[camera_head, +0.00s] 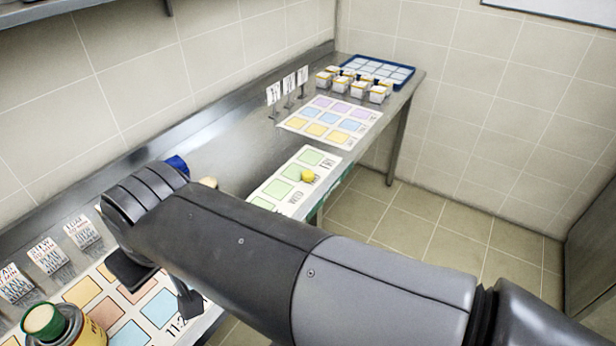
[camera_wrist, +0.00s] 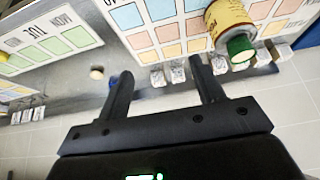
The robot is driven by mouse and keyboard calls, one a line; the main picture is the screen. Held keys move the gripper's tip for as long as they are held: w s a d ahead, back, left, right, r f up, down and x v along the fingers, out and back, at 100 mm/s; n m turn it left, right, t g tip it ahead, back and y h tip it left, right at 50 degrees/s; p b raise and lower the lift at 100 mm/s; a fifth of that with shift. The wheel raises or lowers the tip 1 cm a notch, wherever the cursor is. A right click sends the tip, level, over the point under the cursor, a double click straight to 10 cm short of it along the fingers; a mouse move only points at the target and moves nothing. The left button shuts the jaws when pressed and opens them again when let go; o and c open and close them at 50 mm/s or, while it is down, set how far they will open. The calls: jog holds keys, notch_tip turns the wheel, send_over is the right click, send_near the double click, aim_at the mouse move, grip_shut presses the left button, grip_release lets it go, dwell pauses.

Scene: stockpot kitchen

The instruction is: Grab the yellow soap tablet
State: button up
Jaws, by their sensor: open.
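A small rounded yellow object (camera_head: 308,176), which looks like the soap tablet, sits on the chart with green squares (camera_head: 270,200) near the counter's front edge. A bit of yellow (camera_wrist: 3,57) at the far left edge of the wrist view appears to be the same object. My gripper (camera_head: 160,285) is open and empty over the near chart with coloured squares, well apart from the yellow object. In the wrist view my gripper (camera_wrist: 160,72) has its two fingers spread with nothing between them. My arm hides part of the counter in the head view.
A yellow can with a green top (camera_head: 62,328) stands at the near left. A cream rounded item (camera_head: 208,182) and a blue item (camera_head: 177,164) lie beyond my wrist. Label cards (camera_head: 48,256) line the wall side. Small tubs (camera_head: 358,88) and a blue tray (camera_head: 402,73) are at the far end.

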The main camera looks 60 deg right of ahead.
jog(key=w+d+r+m+g, duration=0.1)
jog(key=w+d+r+m, duration=0.1)
jog(key=w+d, duration=0.65)
jog(key=m+g, duration=0.5)
send_over(308, 173)
notch_tip(308, 173, down, 14)
jog(key=f, duration=0.5)
jog(key=shift+s+a, duration=0.3)
jog(key=shift+s, duration=0.1)
jog(key=shift+w+d+f, duration=0.1)
jog(key=shift+w+f, duration=0.1)
jog(key=shift+f, duration=1.25)
jog(key=shift+w+d+f, duration=0.1)
jog(key=shift+w+f, duration=0.1)
jog(key=shift+f, duration=1.25)
jog(key=shift+c, duration=0.4)
jog(key=c, duration=1)
